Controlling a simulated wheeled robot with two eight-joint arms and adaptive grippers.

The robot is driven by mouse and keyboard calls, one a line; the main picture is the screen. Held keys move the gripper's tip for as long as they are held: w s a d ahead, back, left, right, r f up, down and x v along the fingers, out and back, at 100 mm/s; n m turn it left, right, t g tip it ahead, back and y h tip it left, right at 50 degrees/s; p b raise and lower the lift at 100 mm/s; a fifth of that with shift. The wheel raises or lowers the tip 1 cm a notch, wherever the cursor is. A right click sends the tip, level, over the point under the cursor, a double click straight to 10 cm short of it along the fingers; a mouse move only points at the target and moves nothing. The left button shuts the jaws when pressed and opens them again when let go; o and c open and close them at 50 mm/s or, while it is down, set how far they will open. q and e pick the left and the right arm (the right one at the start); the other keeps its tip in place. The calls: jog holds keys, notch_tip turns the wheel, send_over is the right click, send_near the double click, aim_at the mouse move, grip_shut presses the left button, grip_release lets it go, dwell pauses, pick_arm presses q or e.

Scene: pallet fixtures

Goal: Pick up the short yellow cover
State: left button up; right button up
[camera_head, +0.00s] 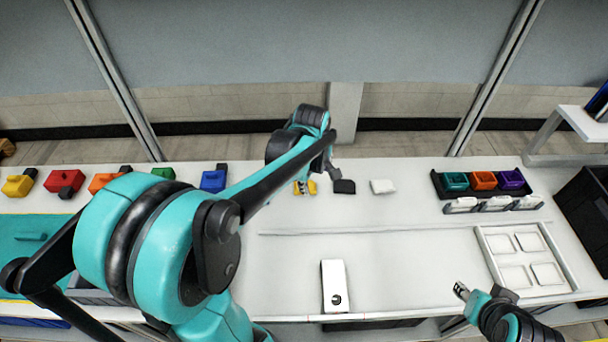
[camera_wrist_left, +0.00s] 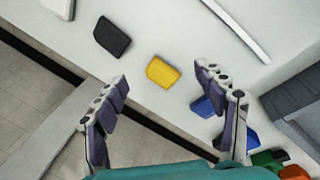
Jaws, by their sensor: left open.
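The short yellow cover (camera_head: 312,187) lies on the white table near its far edge, partly hidden by my left arm in the head view. In the left wrist view the yellow cover (camera_wrist_left: 162,72) lies flat, just beyond the gap between the fingertips. My left gripper (camera_wrist_left: 163,80) is open and empty, with a finger to each side of the cover's line; it does not visibly touch it. In the head view my left gripper (camera_head: 322,174) is largely hidden by its own arm. My right gripper (camera_head: 461,291) is over the front right of the table, its jaws unclear.
A black cover (camera_head: 344,187) and a white cover (camera_head: 382,186) lie right of the yellow one. A blue block (camera_head: 213,180) stands to the left. A black tray of coloured bins (camera_head: 439,183) and a white fixture (camera_head: 486,247) are at right. The table's middle is mostly clear.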

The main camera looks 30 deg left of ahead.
aim_at(312, 185)
pick_arm(q)
jog(key=w+a+f+n+p, duration=0.1)
jog(key=a+f+n, duration=0.1)
jog(key=n, duration=0.1)
jog(key=w+a+f+n+g+p, duration=0.1)
jog(key=w+a+f+n, duration=0.1)
jog(key=n, duration=0.1)
jog(key=w+a+f+n+g+p, duration=0.1)
jog(key=w+a+f+n, duration=0.1)
jog(key=f, duration=0.1)
jog(key=shift+w+n, duration=0.1)
jog(key=shift+n, duration=0.3)
jog(key=f+b, duration=0.1)
jog(key=f, duration=0.4)
jog(key=shift+a+f, duration=0.2)
jog(key=shift+r, duration=0.1)
pick_arm(e)
notch_tip(312, 185, up, 3)
jog(key=shift+d+f, duration=0.1)
jog(key=shift+d, duration=0.05)
pick_arm(q)
jog(key=c, duration=1)
